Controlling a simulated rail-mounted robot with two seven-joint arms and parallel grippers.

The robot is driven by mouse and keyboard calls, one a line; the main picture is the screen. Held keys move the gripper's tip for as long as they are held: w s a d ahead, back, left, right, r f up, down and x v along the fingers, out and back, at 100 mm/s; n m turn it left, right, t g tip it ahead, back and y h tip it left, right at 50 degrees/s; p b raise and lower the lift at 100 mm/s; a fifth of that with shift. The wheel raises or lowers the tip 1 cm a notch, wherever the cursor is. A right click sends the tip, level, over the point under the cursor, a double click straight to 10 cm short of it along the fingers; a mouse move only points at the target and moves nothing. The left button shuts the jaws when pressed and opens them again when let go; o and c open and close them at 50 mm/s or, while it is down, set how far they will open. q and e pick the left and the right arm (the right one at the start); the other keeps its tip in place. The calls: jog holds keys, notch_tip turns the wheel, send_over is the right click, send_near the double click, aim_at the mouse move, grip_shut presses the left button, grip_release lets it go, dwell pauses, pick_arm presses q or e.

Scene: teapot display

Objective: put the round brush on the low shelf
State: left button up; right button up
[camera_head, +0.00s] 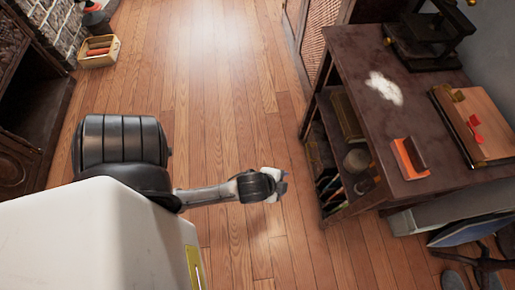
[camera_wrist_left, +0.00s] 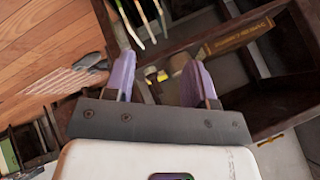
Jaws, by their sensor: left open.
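My left gripper (camera_head: 279,185) is over the wood floor, left of the dark cabinet's open side. In the left wrist view its two purple fingers (camera_wrist_left: 158,74) are apart, with nothing clearly held between them. The cabinet's low shelf (camera_head: 326,142) is partly shaded under the top. A round, grey-brown item (camera_head: 357,160) stands in the open shelf space; I cannot tell whether it is the round brush. In the wrist view, small yellow and tan items (camera_wrist_left: 176,66) show beyond the fingers, partly hidden by them. My right gripper is not in view.
The cabinet top (camera_head: 350,57) holds an orange and brown block (camera_head: 409,158), a wooden board (camera_head: 475,120) and a black press (camera_head: 428,40). Several thin-handled tools (camera_head: 330,188) stand low in the cabinet. A yellow box (camera_head: 98,52) is far left. The middle floor is clear.

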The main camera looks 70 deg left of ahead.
pick_arm(q)
jog(key=s+d+r+n+g+h, duration=0.1)
jog(key=s+d+n+g+h, duration=0.1)
jog(key=s, duration=0.6)
jog(key=d+n+g, duration=0.1)
jog(key=n+g, duration=0.1)
jog(key=n, duration=0.1)
jog(key=shift+s+d+r, duration=0.2)
jog(key=shift+s+r, duration=0.05)
jog(key=shift+s, duration=0.1)
